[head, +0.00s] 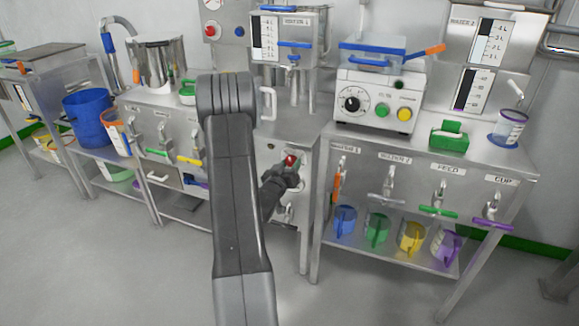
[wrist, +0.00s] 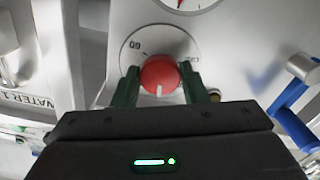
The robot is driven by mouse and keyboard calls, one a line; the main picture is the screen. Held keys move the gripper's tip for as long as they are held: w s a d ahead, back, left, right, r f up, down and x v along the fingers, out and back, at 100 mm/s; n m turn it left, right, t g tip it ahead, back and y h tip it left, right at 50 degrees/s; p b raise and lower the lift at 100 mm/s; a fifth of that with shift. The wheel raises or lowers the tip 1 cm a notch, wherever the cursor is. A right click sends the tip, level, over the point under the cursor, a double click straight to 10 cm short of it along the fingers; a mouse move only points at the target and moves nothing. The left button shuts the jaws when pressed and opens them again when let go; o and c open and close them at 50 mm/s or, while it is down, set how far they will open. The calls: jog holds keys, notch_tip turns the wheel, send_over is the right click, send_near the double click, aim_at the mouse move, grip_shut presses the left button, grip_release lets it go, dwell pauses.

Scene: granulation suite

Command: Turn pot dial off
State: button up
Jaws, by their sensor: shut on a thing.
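In the head view the red dial (head: 291,160) is on the front panel of the middle steel cabinet, partly hidden by my gripper (head: 288,172). The lower part of the dial plate is hidden by the gripper body.
A steel vessel (head: 285,40) with a level gauge stands above the cabinet. To the right, a bench bears a white device (head: 377,100) with a black knob; coloured jugs (head: 377,229) stand on its lower shelf. A blue handle (wrist: 285,105) is right of my gripper. The floor in front is clear.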

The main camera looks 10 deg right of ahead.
jog(key=n, duration=0.5)
jog(key=n+p, duration=0.1)
jog(key=n, duration=0.5)
jog(key=shift+r, duration=0.1)
jog(key=n+p, duration=0.2)
jog(key=n, duration=0.3)
jog(key=n+p, duration=0.1)
jog(key=n, duration=0.4)
jog(key=shift+n, duration=0.4)
jog(key=shift+p, duration=0.3)
jog(key=o, duration=1)
jog(key=shift+c, duration=0.2)
jog(key=v, duration=1.3)
jog(key=shift+s+a+p, duration=0.25)
jog(key=shift+s+p, duration=0.1)
